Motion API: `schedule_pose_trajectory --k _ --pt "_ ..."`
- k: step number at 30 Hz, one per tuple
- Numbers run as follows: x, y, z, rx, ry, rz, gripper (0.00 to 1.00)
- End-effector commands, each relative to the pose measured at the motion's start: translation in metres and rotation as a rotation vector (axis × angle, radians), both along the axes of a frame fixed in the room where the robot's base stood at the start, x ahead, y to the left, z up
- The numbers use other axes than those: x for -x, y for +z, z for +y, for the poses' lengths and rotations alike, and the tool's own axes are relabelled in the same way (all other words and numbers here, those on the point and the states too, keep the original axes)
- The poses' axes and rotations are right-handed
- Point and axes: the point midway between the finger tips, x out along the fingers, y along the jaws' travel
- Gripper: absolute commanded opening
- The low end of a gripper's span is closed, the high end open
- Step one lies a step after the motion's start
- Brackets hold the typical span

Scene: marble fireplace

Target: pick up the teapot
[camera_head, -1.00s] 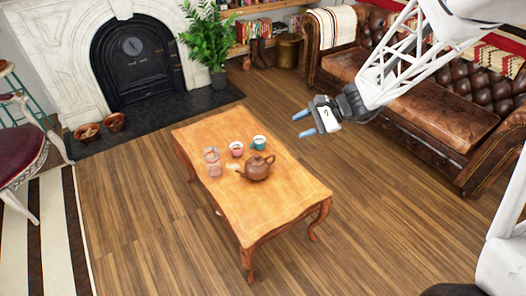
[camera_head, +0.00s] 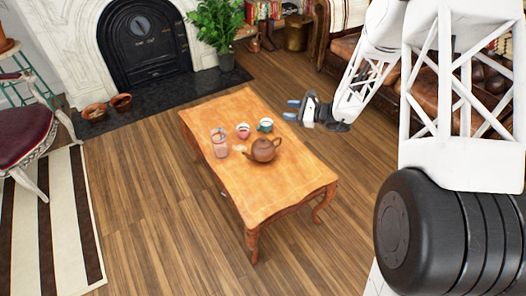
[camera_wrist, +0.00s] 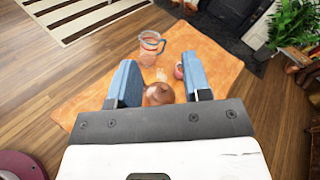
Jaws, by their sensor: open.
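The brown teapot (camera_head: 264,150) stands upright on the wooden coffee table (camera_head: 262,197), right of the table's middle. My gripper (camera_head: 292,109) is open and empty, with blue fingertips pointing left. In the head view it appears above and to the right of the teapot, apart from it. In the wrist view, the teapot (camera_wrist: 158,93) shows between and beyond the two blue fingers of my gripper (camera_wrist: 163,85). Its lower part is hidden behind the gripper's body.
A glass jug (camera_head: 220,144), a pink cup (camera_head: 243,131) and a teal cup (camera_head: 265,125) stand close to the teapot. A leather sofa (camera_head: 340,48) is at the back right. The near part of the tabletop is bare.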

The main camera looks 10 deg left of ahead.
Motion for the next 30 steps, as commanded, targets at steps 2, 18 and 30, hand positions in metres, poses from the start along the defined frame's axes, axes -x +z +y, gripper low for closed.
schedule_pose_trajectory --k 2,18,30 --pt "-0.01 -0.02 0.004 -0.025 -0.033 0.027 0.45" --pt "-0.072 -0.147 0.015 -0.185 -0.298 0.166 0.45" --pt "-0.098 -0.256 0.01 -0.273 -0.51 0.247 0.45"
